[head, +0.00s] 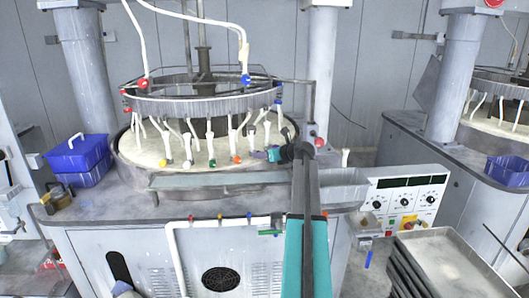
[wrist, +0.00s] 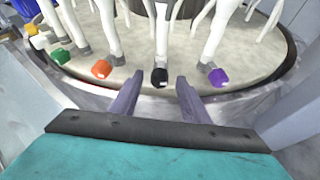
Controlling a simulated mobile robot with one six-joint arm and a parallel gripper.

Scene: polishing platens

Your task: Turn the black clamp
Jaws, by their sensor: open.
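The black clamp (wrist: 159,77) sits at the lower end of a white hose in the wrist view, just over the pale platen (wrist: 120,82). My gripper (wrist: 159,83) is open, with one finger left and one finger right of the black clamp in the picture. No finger visibly touches it; how deep it lies between the tips is unclear. A purple clamp (wrist: 218,77) is just right of the right fingertip, and an orange clamp (wrist: 102,69) is farther left. In the head view my gripper (head: 264,155) is at the platen's right front; I cannot pick out the black clamp there.
A ring frame (head: 200,105) stands above the platen. A control panel (head: 405,200) and stacked trays (head: 440,262) are at the right. Blue bins (head: 82,155) are at the left.

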